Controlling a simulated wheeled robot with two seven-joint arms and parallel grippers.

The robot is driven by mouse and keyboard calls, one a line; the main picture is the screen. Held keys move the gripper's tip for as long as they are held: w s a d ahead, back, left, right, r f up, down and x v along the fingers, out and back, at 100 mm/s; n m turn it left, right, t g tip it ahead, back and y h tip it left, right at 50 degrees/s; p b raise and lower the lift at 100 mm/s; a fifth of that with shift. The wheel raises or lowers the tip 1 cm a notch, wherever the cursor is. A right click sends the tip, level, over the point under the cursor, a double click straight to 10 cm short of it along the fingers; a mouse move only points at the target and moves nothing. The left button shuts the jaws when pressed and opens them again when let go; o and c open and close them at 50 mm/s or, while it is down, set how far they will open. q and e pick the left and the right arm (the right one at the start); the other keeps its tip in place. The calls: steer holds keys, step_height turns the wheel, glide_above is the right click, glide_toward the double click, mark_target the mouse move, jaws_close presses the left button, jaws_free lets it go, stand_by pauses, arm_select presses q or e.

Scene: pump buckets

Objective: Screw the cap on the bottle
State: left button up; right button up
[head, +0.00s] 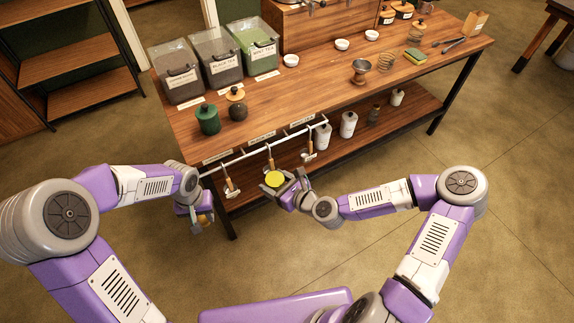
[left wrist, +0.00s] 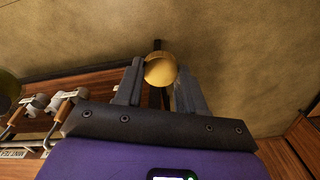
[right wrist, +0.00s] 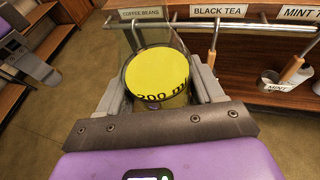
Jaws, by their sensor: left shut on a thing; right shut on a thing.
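My right gripper (head: 280,184) is shut on a yellow cylinder (right wrist: 158,75) marked "200 ml" in the right wrist view. Its flat yellow top (head: 274,178) faces up in the head view, in front of the table's front rail. I cannot tell whether this is the bottle or its body under a lid. My left gripper (head: 203,220) is shut on a small round gold-brown piece (left wrist: 160,70), which looks like the cap. The left gripper is to the left of the right one and lower in the head view. The two held things are apart.
The wooden table (head: 330,105) stands ahead. A front rail (head: 250,154) carries hanging scoops (head: 230,182). A green bottle (head: 208,119) and a dark bottle (head: 237,105) stand near the edge. Several white bottles (head: 348,125) are on the lower shelf. Floor in front is clear.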

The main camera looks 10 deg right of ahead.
stand_by(0.3)
arm_select(q)
steer(key=w+d+r+m, duration=0.4)
steer(key=w+d+r, duration=0.2)
steer(key=d+r, duration=0.25)
step_height(320, 180, up, 10)
steer(key=m, duration=0.6)
glide_above(275, 180)
steer(key=w, duration=0.2)
steer(key=shift+s+a+r, duration=0.2)
steer(key=shift+a, duration=0.1)
steer(key=shift+f, duration=2.05)
steer(key=shift+a, duration=0.1)
steer(key=shift+f, duration=0.9)
